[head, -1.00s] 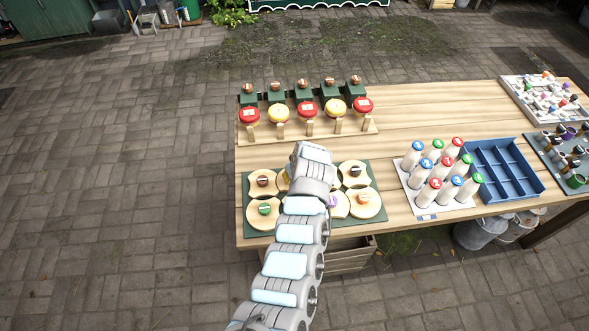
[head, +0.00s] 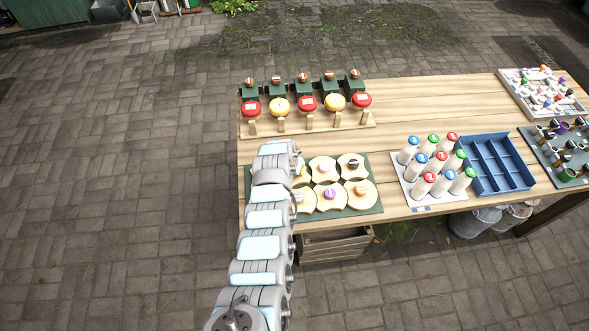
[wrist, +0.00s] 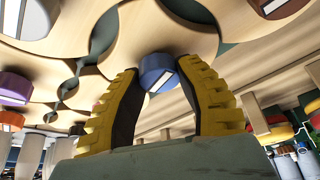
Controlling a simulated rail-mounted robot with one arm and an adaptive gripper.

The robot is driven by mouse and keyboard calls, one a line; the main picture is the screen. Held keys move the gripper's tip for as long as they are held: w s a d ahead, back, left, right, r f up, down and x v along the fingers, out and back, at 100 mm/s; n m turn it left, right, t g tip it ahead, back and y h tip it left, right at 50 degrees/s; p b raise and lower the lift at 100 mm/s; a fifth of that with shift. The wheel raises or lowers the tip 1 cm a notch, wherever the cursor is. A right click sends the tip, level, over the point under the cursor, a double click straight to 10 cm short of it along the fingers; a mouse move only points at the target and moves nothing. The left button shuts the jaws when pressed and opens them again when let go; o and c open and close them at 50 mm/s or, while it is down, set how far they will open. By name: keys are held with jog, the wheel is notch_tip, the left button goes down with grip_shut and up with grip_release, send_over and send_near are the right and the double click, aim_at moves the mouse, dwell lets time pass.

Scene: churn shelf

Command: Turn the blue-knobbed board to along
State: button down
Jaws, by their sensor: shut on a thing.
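In the wrist view my gripper (wrist: 158,78) has its yellow ribbed fingers closed on both sides of the blue knob (wrist: 157,70). The knob has a white stripe, which runs slantwise in this view. It sits on a pale wooden board (wrist: 150,32) with scooped edges. In the head view my arm covers the blue knob and most of its board at the left of the green base (head: 372,203), so the board's turn there cannot be told.
Behind stands a rack with red and yellow round tops (head: 308,103). White bottles (head: 422,184) and a blue divided tray (head: 495,165) are to the right.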

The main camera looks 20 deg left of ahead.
jog(key=shift+f+m+h+b, duration=0.15)
jog(key=shift+m+h+b, duration=0.25)
jog(key=shift+m+b, duration=0.65)
jog(key=shift+s+m, duration=0.1)
jog(key=shift+m, duration=0.15)
jog(key=c, duration=0.6)
grip_release()
jog(key=shift+c, duration=0.2)
jog(key=shift+r, duration=0.2)
jog(key=shift+r, duration=0.3)
jog(key=v, duration=1.1)
jog(key=shift+r, duration=0.15)
